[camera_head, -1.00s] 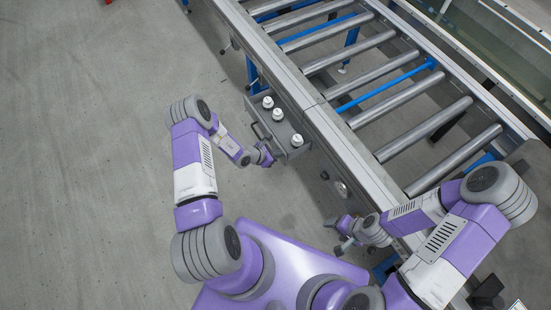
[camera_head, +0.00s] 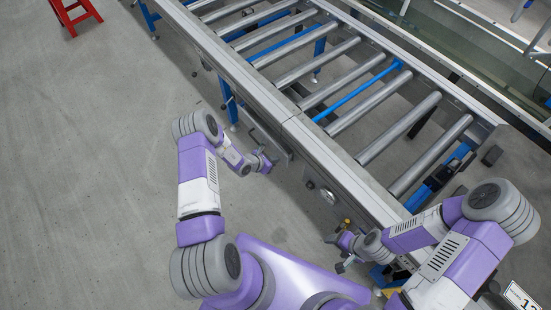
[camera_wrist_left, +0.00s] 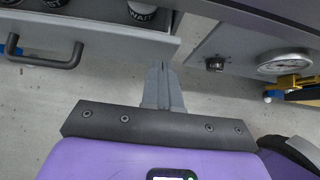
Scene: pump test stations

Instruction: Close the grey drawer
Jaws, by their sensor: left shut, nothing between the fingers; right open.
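The grey drawer (camera_head: 272,143) sits under the conveyor's near side and sticks out only a little in the head view. In the left wrist view its front panel (camera_wrist_left: 110,42) with a dark bar handle (camera_wrist_left: 45,57) is at the upper left. Part of its inside shows, with dark, labelled bottles (camera_wrist_left: 142,10) cut off by the frame. My left gripper (camera_head: 269,166) is at the drawer's front; its shut, empty fingers (camera_wrist_left: 158,66) overlap the panel's right end, but contact is unclear. My right gripper (camera_head: 337,252) is open and empty beside the conveyor's lower end.
The roller conveyor (camera_head: 290,122) runs diagonally, with its metal side rail above the drawer. A knob (camera_wrist_left: 214,64) and a round gauge (camera_wrist_left: 285,63) are right of the drawer. A red stool (camera_head: 75,16) stands far left. The grey floor on the left is clear.

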